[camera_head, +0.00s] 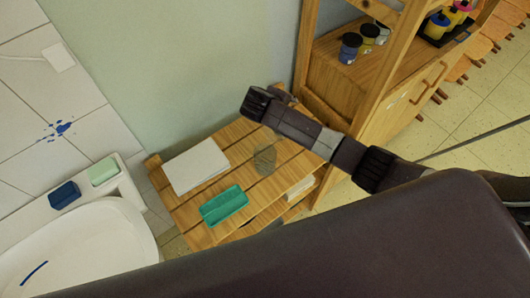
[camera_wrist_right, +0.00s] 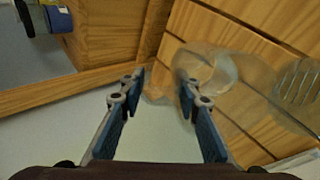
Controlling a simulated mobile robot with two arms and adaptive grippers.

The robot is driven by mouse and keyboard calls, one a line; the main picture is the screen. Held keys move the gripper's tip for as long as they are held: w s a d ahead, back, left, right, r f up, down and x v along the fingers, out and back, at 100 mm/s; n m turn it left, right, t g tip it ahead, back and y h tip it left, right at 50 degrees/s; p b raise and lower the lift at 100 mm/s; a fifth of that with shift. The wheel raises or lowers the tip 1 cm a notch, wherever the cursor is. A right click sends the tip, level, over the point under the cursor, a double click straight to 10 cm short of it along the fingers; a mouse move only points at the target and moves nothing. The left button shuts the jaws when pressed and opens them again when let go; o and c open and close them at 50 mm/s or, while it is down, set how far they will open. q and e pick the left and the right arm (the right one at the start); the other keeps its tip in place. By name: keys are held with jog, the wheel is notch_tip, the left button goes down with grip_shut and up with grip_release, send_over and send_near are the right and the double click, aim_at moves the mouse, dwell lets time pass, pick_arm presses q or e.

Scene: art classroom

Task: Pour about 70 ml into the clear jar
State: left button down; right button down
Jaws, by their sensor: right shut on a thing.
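A clear, see-through vessel (camera_head: 265,158) shows over the slatted wooden table in the head view, just below my right arm. My right gripper (camera_wrist_right: 160,88) is shut on a clear vessel (camera_wrist_right: 207,72), which shows beside and behind its right finger in the wrist view. Its outline is faint, and I cannot tell any liquid level. A ridged clear surface (camera_wrist_right: 298,84) shows further right; I cannot tell whether it is a second vessel. In the head view the gripper's fingers are mostly hidden by the arm. My left gripper is not in view.
On the table (camera_head: 183,212) lie a white paper stack (camera_head: 195,166) and a teal tray (camera_head: 224,205). A wooden shelf (camera_head: 335,85) with small paint jars (camera_head: 349,47) stands close on the right. A white sink (camera_head: 85,250) is at lower left.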

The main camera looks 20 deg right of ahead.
jog(key=shift+s+a+r+t+h+b, duration=0.2)
jog(key=shift+a+r+t+h+b, duration=0.1)
jog(key=shift+r+h+b, duration=0.15)
jog(key=shift+s+a+r+t+h+b, duration=0.15)
jog(key=shift+r+t+h+b, duration=0.2)
jog(key=shift+r, duration=0.1)
jog(key=shift+s+a+r, duration=0.15)
jog(key=shift+r, duration=0.15)
jog(key=shift+s+a+r, duration=0.1)
jog(key=shift+s+a+r+t+h+p, duration=0.2)
jog(key=shift+a+r+t+h+p, duration=0.1)
jog(key=shift+t+h, duration=0.2)
jog(key=shift+r, duration=0.1)
jog(key=shift+s+a+r, duration=0.1)
jog(key=shift+s+a+r+t+h, duration=0.5)
jog(key=shift+s+a+t+h, duration=0.2)
jog(key=shift+a+h, duration=0.15)
dwell(1.9)
